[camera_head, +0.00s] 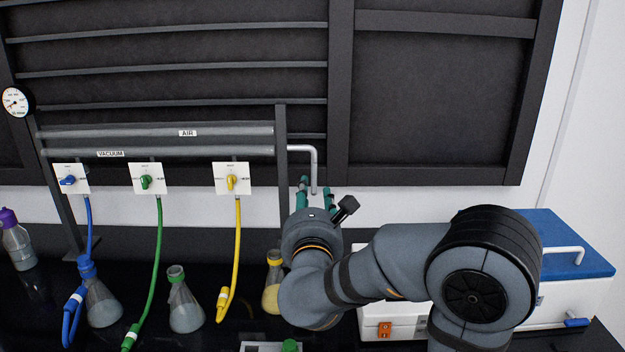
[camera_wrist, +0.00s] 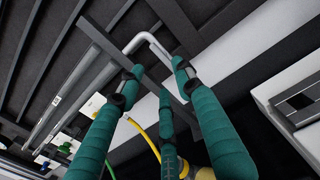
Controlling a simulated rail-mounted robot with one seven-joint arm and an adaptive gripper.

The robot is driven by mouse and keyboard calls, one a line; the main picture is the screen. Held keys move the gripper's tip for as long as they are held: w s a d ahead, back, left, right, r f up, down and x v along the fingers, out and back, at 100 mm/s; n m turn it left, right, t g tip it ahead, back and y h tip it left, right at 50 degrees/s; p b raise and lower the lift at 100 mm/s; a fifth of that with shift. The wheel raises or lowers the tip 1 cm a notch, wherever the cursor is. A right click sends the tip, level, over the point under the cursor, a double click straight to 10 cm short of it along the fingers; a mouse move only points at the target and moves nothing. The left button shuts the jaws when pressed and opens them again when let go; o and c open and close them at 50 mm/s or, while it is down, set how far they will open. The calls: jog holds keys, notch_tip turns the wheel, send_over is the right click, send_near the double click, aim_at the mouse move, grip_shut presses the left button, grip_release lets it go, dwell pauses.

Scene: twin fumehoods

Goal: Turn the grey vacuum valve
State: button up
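Three valves on white plates show in the head view: blue (camera_head: 68,181), green (camera_head: 146,182) and yellow (camera_head: 231,182). They sit below a pipe labelled VACUUM (camera_head: 180,152) and one labelled AIR (camera_head: 230,131). I cannot make out a grey valve handle in either view. My gripper (camera_head: 316,190) is right of the yellow valve, near the lower end of a light grey bent pipe (camera_head: 315,165). In the wrist view my gripper (camera_wrist: 158,78) has its teal fingers spread, with nothing between them. The bent pipe (camera_wrist: 140,40) shows beyond the fingertips.
Hoses hang from the valves. Flasks with blue (camera_head: 102,303), green (camera_head: 185,307) and yellow (camera_head: 272,297) tops or contents stand on the dark bench. A purple-capped bottle (camera_head: 17,243) is far left. A white box with a blue lid (camera_head: 570,245) is at right, partly behind my arm.

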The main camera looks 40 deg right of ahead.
aim_at(314, 176)
jog(key=p+x, duration=0.1)
jog(key=x, duration=0.6)
jog(key=shift+w+d, duration=0.3)
jog(key=shift+c, duration=0.7)
grip_shut()
